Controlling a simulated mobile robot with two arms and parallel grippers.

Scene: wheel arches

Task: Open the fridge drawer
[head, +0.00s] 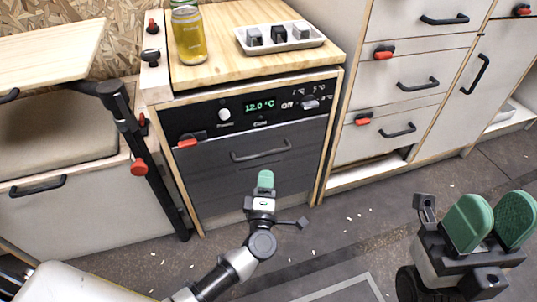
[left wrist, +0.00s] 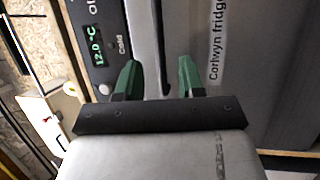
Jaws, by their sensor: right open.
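The fridge drawer (head: 245,175) is a dark grey front under a control panel reading 12.0 °C. It looks closed. Its black bar handle (head: 262,151) is near the top; in the left wrist view the handle (left wrist: 164,45) runs up the picture. My left gripper (head: 265,180) is in front of the drawer, below the handle in the head view. In the left wrist view its green fingers (left wrist: 158,78) are apart, with the handle lying beyond the gap between them. I cannot tell how far off it is. My right gripper (head: 493,215) is open and empty at the lower right.
A wooden counter (head: 222,66) above the fridge holds a yellow jar (head: 188,36) and a white tray (head: 282,46). A folding table's dark leg (head: 152,170) stands left of the fridge. White drawers (head: 395,75) are on the right. The floor in front is mostly clear.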

